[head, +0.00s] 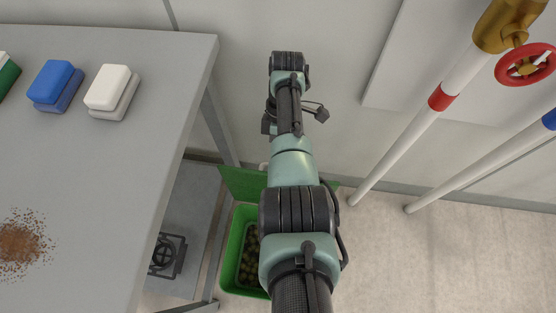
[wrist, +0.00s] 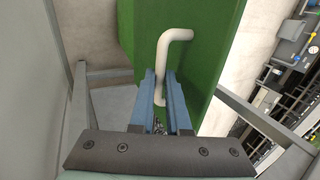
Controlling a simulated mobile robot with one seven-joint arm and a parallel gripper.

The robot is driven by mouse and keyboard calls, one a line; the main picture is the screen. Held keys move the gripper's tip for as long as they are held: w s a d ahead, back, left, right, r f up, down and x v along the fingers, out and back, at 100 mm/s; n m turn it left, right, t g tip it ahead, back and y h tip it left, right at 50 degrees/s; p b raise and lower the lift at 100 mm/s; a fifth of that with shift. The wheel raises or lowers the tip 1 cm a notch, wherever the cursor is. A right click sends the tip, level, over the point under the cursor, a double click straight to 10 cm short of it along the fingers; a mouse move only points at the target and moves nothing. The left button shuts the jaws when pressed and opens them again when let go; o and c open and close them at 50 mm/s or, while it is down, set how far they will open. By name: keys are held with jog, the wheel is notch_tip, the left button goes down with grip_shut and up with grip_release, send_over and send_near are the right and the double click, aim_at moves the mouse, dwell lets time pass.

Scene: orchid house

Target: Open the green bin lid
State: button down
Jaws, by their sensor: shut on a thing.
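The green bin (head: 228,258) stands on the floor below my arm, with brown round bits inside. Its green lid (head: 240,182) is raised at the bin's back side, and the bin's mouth shows open in front of it. In the wrist view the lid (wrist: 212,50) fills the middle, with a white bent handle (wrist: 176,36) on it. My gripper (wrist: 163,84) is shut on the lower part of this handle. In the head view my arm covers the gripper and part of the bin and lid.
White pipes (head: 425,115) with a red valve wheel (head: 525,65) stand right.

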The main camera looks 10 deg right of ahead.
jog(key=shift+s+f, duration=0.2)
jog(key=shift+f, duration=0.1)
jog(key=c, duration=0.9)
grip_release()
jog(key=shift+w, duration=0.1)
jog(key=shift+r, duration=0.15)
jog(key=shift+w+r, duration=0.1)
jog(key=v, duration=1.2)
jog(key=shift+w+r, duration=0.1)
jog(key=shift+r, duration=0.2)
